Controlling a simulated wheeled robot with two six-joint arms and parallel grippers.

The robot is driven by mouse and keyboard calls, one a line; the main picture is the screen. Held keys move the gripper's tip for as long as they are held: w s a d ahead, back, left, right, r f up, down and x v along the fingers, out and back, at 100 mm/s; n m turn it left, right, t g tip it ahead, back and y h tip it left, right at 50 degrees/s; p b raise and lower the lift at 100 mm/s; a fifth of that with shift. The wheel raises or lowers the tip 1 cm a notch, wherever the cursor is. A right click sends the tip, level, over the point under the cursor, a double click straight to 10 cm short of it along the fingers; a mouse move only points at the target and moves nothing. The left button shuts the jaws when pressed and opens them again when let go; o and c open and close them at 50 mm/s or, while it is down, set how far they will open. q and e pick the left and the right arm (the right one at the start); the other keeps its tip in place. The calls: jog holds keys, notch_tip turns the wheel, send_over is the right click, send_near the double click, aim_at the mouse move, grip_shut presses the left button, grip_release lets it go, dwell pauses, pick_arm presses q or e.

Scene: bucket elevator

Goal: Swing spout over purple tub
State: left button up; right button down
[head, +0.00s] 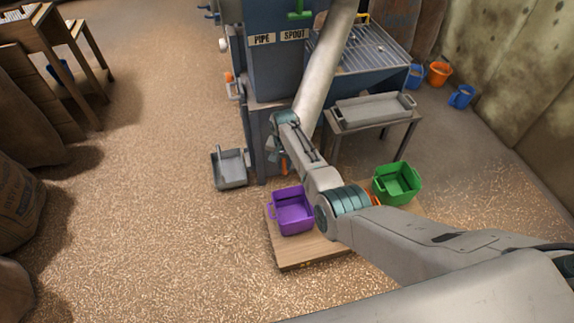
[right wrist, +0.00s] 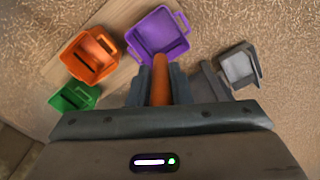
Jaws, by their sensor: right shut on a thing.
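The spout is a pale grey pipe (head: 325,75) slanting down in front of the blue-grey machine; my right arm hides its lower end. An orange handle (right wrist: 160,78) stands between the fingers of my right gripper (right wrist: 159,88), which is shut on it. In the head view this gripper (head: 279,157) is beside the machine's lower corner, partly hidden by its wrist. The purple tub (head: 292,211) sits on a wooden board, below the gripper in the picture; it also shows in the right wrist view (right wrist: 158,35). My left gripper is not in view.
A green tub (head: 397,184) stands right of my arm. An orange tub (right wrist: 92,55) shows in the wrist view, mostly hidden in the head view. A grey pan (head: 229,170) lies left of the machine. A small table (head: 374,122) holds a tray. Left floor is open.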

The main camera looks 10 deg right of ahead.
jog(key=shift+w+a+r, duration=0.3)
jog(key=c, duration=1.7)
grip_release()
jog(key=o, duration=0.3)
jog(key=shift+w+a, duration=0.15)
jog(key=shift+o, duration=0.2)
jog(key=shift+f, duration=0.2)
notch_tip(320, 180, up, 11)
jog(key=shift+f, duration=0.15)
